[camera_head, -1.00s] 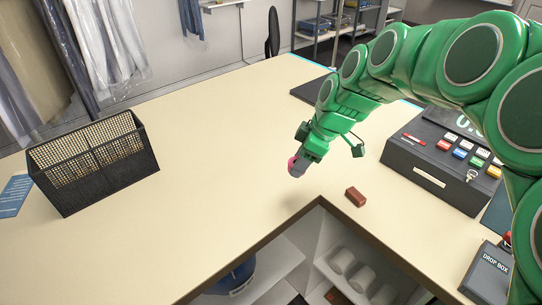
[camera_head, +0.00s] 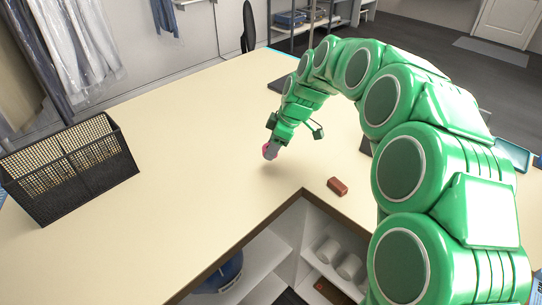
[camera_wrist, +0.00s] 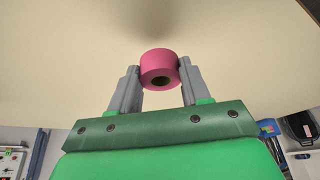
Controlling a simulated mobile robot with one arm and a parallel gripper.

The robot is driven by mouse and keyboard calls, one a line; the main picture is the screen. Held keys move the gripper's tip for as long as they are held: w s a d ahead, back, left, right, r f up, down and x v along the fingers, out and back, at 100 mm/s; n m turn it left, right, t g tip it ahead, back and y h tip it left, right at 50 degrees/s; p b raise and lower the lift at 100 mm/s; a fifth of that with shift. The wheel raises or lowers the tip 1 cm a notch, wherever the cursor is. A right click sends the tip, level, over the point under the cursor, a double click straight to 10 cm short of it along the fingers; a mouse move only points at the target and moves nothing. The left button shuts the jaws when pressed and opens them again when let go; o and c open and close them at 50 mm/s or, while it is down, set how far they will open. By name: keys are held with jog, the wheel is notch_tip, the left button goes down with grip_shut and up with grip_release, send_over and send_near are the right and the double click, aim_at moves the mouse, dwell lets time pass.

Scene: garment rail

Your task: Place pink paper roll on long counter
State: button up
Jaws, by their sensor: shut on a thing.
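The pink paper roll (camera_wrist: 160,66) sits between the two grey fingers of my gripper (camera_wrist: 160,84) in the wrist view, with its dark core hole showing. In the head view the roll (camera_head: 267,152) is a small pink patch at the tip of my gripper (camera_head: 271,150), partly hidden by the fingers. My gripper is shut on it. Both are over the long cream counter (camera_head: 190,150), close to its inner corner. I cannot tell whether the roll touches the counter.
A black wire basket (camera_head: 70,170) stands on the counter at the left. A reddish-brown block (camera_head: 337,186) lies right of my gripper. Shelves below hold white rolls (camera_head: 328,250) and a blue object (camera_head: 225,275). The counter between basket and gripper is clear.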

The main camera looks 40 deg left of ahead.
aim_at(266, 163)
jog(key=shift+w+a+f, duration=0.4)
jog(key=shift+a+f, duration=0.15)
jog(key=shift+f, duration=0.25)
jog(key=shift+w+a+f, duration=0.35)
jog(key=shift+a+f, duration=0.2)
jog(key=shift+f, duration=1.85)
jog(key=shift+f, duration=0.15)
jog(key=o, duration=1.1)
jog(key=v, duration=1.2)
jog(key=shift+w, duration=0.1)
